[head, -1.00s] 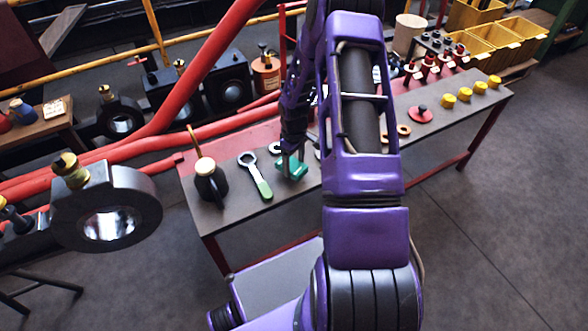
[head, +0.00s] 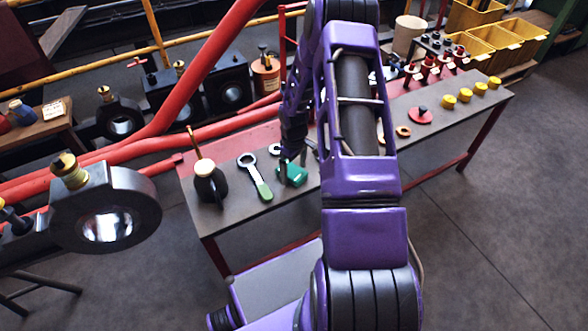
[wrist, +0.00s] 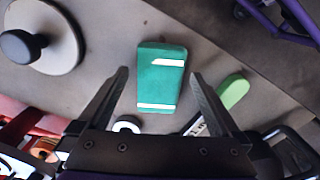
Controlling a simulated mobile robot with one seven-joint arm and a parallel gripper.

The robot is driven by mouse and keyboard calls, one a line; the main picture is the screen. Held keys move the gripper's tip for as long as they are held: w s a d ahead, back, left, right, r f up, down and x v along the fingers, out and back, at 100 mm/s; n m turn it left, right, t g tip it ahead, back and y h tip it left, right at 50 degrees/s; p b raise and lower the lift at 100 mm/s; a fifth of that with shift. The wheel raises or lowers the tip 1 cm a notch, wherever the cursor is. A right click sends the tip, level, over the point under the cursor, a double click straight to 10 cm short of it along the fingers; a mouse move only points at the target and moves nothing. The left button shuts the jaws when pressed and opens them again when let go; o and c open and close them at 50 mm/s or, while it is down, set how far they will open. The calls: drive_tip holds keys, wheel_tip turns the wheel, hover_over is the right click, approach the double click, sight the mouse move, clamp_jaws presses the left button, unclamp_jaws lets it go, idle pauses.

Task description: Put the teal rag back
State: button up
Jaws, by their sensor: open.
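The teal rag (head: 293,174) is a small folded block lying flat on the workbench, left of my purple arm. In the wrist view the teal rag (wrist: 158,85) shows two white stripes and lies between and beyond my fingertips. My gripper (head: 292,158) is open and empty just above the rag. In the wrist view the two fingers of my gripper (wrist: 160,75) stand apart, one on each side of the rag, with visible gaps.
A pale disc with a black knob (wrist: 62,50) is near the rag. Yellow caps (head: 465,95) stand at the right.

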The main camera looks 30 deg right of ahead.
sight(294, 172)
wheel_tip(294, 172, up, 12)
drive_tip(key=p, duration=0.1)
drive_tip(key=shift+p, duration=0.4)
